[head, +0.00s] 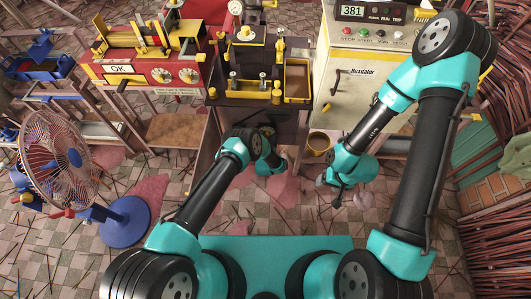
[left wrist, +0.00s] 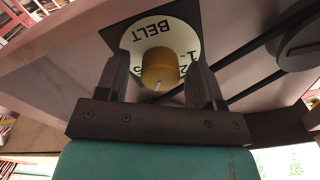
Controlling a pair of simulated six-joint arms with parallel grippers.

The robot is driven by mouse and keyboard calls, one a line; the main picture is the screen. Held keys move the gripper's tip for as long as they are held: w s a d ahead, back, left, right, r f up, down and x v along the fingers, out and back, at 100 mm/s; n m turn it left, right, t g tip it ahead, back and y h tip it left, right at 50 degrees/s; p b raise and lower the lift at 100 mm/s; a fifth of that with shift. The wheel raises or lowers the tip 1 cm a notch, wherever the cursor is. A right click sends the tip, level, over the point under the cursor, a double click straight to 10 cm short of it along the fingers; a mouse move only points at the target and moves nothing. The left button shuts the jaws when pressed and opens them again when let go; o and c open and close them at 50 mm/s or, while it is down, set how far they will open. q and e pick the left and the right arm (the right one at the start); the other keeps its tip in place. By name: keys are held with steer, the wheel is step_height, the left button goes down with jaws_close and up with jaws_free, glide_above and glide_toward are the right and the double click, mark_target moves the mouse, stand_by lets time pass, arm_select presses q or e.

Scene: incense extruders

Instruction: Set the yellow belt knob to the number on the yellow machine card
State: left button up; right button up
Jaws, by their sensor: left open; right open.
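The yellow belt knob (left wrist: 160,66) is a short brass-yellow cylinder with a white pointer mark towards the bottom of the left wrist view. It sits on a white dial (left wrist: 185,36) marked BELT, with 1 and 2 readable at its right and the rest partly hidden. My left gripper (left wrist: 159,76) is open, one finger on each side of the knob; contact is unclear. In the head view my left arm reaches to the front of the black-and-yellow machine (head: 246,55), hiding the knob. I cannot make out a number on its card. My right gripper (head: 337,199) hangs open and empty above the floor.
A red machine (head: 150,70) with an OK card stands left of the yellow one. A cream cabinet (head: 350,95) with a display reading 381 stands right. A blue fan (head: 60,160) is at far left. A yellowish bucket (head: 319,142) stands near my right gripper.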

arm_select(q)
steer(key=s, duration=1.6)
steer(key=shift+s+a, duration=0.4)
steer(key=w, duration=1.4)
steer(key=shift+w+d, duration=0.35)
steer(key=shift+w, duration=0.05)
steer(key=shift+s, duration=0.15)
steer(key=shift+w, duration=1.5)
steer(key=shift+n, duration=3.2)
steer(key=shift+c, duration=0.2)
